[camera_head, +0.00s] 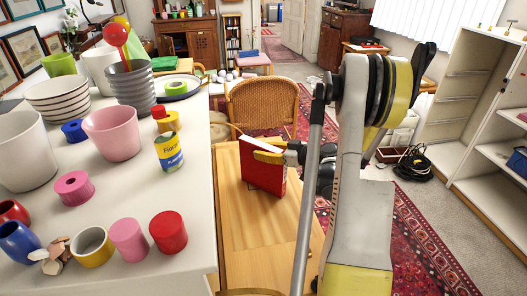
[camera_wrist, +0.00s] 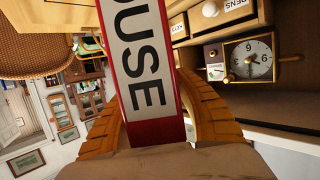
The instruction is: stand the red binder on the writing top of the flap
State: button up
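The red binder (camera_head: 262,176) is upright over the wooden writing top of the flap (camera_head: 245,235), toward its far end. Its lower edge is at or very near the wood; I cannot tell whether it touches. My gripper (camera_head: 270,156) holds it from the right, with yellow fingers at its upper part. In the wrist view the binder's red spine (camera_wrist: 158,130) with a white label reading "OUSE" lies between the two curved yellow fingers (camera_wrist: 158,118), which close on both sides. The far side of the binder is hidden.
A white table (camera_head: 130,205) crowded with cups, bowls and a yellow can (camera_head: 169,152) borders the flap on the left. A wicker chair (camera_head: 262,103) stands behind it. The wrist view shows a clock (camera_wrist: 250,58) and labelled drawers. The flap's near part is clear.

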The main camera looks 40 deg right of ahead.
jog(key=shift+o, duration=1.1)
jog(key=v, duration=1.2)
jog(key=shift+d, duration=0.1)
